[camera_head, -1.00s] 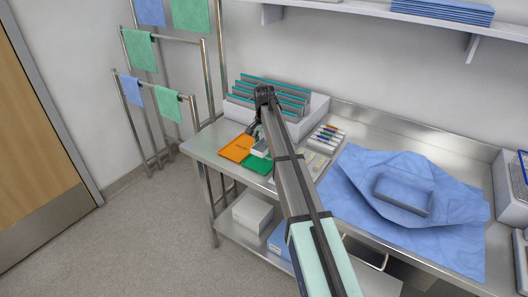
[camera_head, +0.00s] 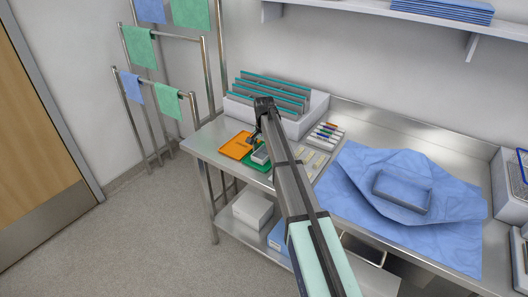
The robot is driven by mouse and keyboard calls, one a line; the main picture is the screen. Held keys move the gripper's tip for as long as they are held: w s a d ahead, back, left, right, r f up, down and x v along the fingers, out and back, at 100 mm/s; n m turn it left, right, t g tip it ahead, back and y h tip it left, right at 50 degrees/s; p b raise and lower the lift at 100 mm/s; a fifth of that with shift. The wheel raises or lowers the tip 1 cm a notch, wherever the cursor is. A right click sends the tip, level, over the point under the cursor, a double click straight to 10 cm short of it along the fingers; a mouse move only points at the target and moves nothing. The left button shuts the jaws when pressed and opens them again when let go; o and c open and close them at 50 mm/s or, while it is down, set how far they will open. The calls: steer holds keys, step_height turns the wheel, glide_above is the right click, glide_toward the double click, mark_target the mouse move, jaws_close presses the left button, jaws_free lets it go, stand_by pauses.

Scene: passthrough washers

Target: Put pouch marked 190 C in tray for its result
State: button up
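An orange tray (camera_head: 236,147) lies flat near the left end of the steel bench. A green tray (camera_head: 250,166) lies beside it, nearer the front edge, partly hidden by my arm. A small pale grey item (camera_head: 261,157) shows over the green tray, next to my arm. It may be a pouch, but no marking can be read. My gripper (camera_head: 255,137) points down just behind the item, over the back edges of the trays. Its fingers are small and dark, and I cannot tell whether they are open or touch anything.
A grey rack (camera_head: 316,108) with teal-edged dividers stands behind the trays. A holder with pens (camera_head: 328,134) and a board with small pale pieces (camera_head: 312,160) lie right of my arm. A blue cloth with a grey box (camera_head: 402,195) covers the middle of the bench.

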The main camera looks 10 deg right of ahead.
mark_target(264, 151)
stand_by(0.3)
step_height(264, 151, up, 12)
steer(key=b, duration=0.2)
steer(key=shift+r+b, duration=0.2)
steer(key=shift+b, duration=0.15)
